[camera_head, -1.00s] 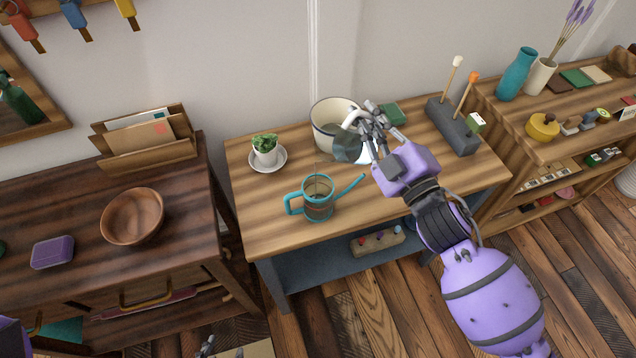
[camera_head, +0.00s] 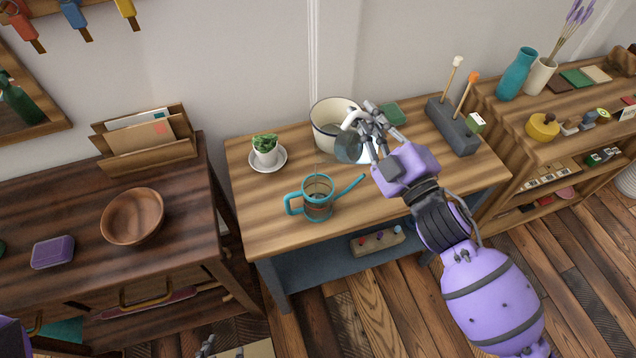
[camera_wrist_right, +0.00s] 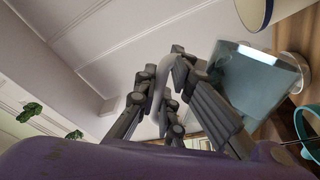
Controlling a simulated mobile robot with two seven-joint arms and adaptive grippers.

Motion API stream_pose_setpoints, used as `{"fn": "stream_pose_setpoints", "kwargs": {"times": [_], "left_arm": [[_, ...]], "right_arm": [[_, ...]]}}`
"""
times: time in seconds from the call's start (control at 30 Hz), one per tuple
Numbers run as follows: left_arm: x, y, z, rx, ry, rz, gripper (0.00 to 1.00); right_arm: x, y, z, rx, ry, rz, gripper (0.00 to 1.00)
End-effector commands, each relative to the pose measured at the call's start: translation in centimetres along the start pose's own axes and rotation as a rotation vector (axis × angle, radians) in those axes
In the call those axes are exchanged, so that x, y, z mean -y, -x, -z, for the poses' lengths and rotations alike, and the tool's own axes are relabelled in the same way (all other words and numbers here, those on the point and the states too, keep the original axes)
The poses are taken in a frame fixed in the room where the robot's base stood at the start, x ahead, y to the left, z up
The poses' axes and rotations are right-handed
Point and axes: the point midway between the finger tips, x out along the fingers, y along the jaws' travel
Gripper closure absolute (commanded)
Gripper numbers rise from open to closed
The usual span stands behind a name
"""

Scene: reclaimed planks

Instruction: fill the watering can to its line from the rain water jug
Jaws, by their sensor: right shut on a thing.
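The teal watering can (camera_head: 318,201) stands upright on the middle table, its spout pointing right and its handle left. Its see-through body shows a teal rim; the water level and line are too small to read. My right gripper (camera_head: 364,128) is shut on the handle of the clear glass jug (camera_head: 349,149), held tilted above the table, up and right of the can. The jug also shows in the right wrist view (camera_wrist_right: 255,85). A faint thin streak above the can may be water. Grey fingertips of my left gripper (camera_head: 206,346) barely show at the bottom edge.
A cream pot (camera_head: 325,112) stands just behind the jug. A potted plant (camera_head: 265,152) on a saucer is at the table's back left. A grey block with upright sticks (camera_head: 453,128) is at the right. The table's front right is clear.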

Motion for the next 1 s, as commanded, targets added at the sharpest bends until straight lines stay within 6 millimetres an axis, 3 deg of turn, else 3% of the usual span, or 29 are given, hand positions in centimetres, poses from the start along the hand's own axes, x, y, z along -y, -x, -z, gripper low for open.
{"fn": "stream_pose_setpoints", "kwargs": {"times": [1.0], "left_arm": [[0.01, 0.02, 0.02, 0.000, 0.000, 0.000, 0.60]], "right_arm": [[-0.04, -0.02, 0.23, -0.010, 0.035, -0.001, 1.00]]}}
